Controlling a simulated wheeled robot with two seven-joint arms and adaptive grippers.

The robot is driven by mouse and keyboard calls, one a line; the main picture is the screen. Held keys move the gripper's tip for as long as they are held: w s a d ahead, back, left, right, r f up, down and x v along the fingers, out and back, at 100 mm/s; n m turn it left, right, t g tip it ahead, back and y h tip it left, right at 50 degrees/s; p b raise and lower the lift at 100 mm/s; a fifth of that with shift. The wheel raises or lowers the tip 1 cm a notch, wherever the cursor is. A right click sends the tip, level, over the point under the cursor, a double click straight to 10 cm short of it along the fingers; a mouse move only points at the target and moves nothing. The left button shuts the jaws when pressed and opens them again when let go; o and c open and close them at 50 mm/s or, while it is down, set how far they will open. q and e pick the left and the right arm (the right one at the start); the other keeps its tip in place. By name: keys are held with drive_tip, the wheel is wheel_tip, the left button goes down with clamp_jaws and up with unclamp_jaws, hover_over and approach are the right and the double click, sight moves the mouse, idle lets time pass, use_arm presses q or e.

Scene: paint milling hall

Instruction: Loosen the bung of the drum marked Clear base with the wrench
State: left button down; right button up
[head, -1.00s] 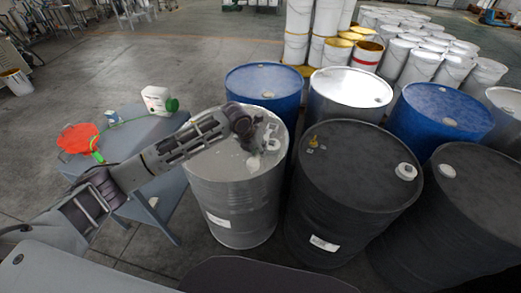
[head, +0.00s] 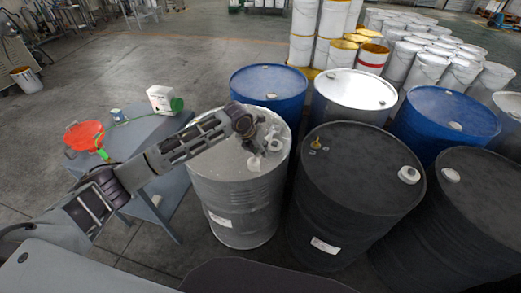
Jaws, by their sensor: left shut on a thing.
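A bare grey steel drum (head: 215,168) stands in the front row, left of two black drums. It has a white label (head: 220,221) low on its side, too small to read. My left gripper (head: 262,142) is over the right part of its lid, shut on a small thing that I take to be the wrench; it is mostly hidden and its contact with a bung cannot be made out. A pale round bung (head: 275,146) shows on the lid near the rim, beside the gripper. Another pale piece (head: 254,163) lies just below the fingers. My right gripper is out of view.
Black drums (head: 350,190) stand close on the right, with blue drums (head: 268,80) and a silver drum (head: 352,88) behind. Open floor lies beyond.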

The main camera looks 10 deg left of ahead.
use_arm(q)
drive_tip(key=shift+f, duration=0.15)
drive_tip(key=shift+f+b, duration=0.85)
drive_tip(key=shift+f, duration=0.3)
drive_tip(key=shift+f+b, duration=1.15)
drive_tip(key=shift+f, duration=0.2)
drive_tip(key=shift+p, duration=0.35)
drive_tip(key=shift+f, duration=0.8)
